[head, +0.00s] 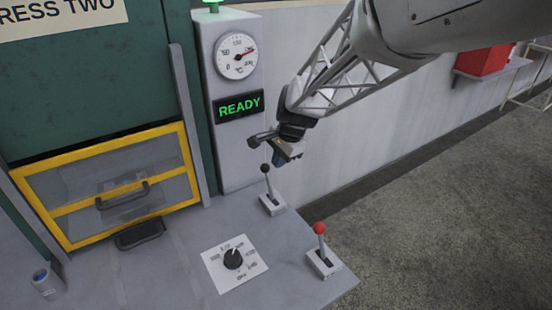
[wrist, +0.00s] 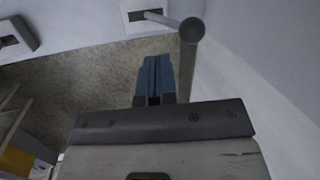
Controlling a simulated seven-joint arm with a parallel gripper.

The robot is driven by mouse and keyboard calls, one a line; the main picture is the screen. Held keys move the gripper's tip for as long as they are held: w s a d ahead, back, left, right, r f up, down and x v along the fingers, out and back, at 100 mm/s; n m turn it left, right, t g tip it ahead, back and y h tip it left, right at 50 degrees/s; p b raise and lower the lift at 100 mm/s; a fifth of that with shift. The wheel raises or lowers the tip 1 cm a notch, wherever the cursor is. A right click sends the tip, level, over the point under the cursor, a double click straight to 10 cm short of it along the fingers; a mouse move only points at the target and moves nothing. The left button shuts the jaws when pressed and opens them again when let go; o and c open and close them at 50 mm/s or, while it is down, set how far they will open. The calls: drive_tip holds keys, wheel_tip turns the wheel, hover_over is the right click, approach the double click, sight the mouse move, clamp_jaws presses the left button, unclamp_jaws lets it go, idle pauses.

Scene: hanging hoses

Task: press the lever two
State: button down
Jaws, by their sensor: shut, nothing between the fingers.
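The machine carries a sign (head: 62,15) whose visible part reads "RESS TWO". A black-knobbed lever (head: 266,182) stands upright in a small white slotted base (head: 272,204) on the grey bench. A red-knobbed lever (head: 320,240) stands in a similar base (head: 324,264) nearer the bench's front right corner. My gripper (head: 282,158) is shut and empty, just above and right of the black knob in the head view. In the wrist view its blue fingertips (wrist: 155,68) are together, and a dark lever knob (wrist: 192,30) lies beyond them to the right, apart from them.
A column holds a gauge (head: 237,56) and a green "READY" display (head: 239,106). A yellow-framed door (head: 190,165) with a handle is closed at left. A wall is close behind the black lever; open floor lies to the right.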

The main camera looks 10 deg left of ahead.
drive_tip(key=v, duration=0.9)
drive_tip(key=shift+w+a+r, duration=0.3)
drive_tip(key=shift+w+r, duration=0.1)
drive_tip(key=s+d+r+n+t+h, duration=0.1)
drive_tip(key=s+d+r+n, duration=0.1)
drive_tip(key=s+d, duration=0.65)
drive_tip(key=s+d+r+n, duration=0.1)
drive_tip(key=s+d, duration=0.4)
drive_tip(key=d, duration=0.6)
drive_tip(key=s+d+f+n+h, duration=0.1)
drive_tip(key=s+d+n, duration=0.1)
drive_tip(key=s+d, duration=0.4)
drive_tip(key=s+d+f+n+t+h, duration=0.1)
drive_tip(key=s+d, duration=0.4)
drive_tip(key=s, duration=0.6)
drive_tip(key=shift+d+f+n, duration=0.35)
drive_tip(key=shift+f+n, duration=0.25)
drive_tip(key=shift+f, duration=0.05)
drive_tip(key=shift+s, duration=0.1)
idle(2.1)
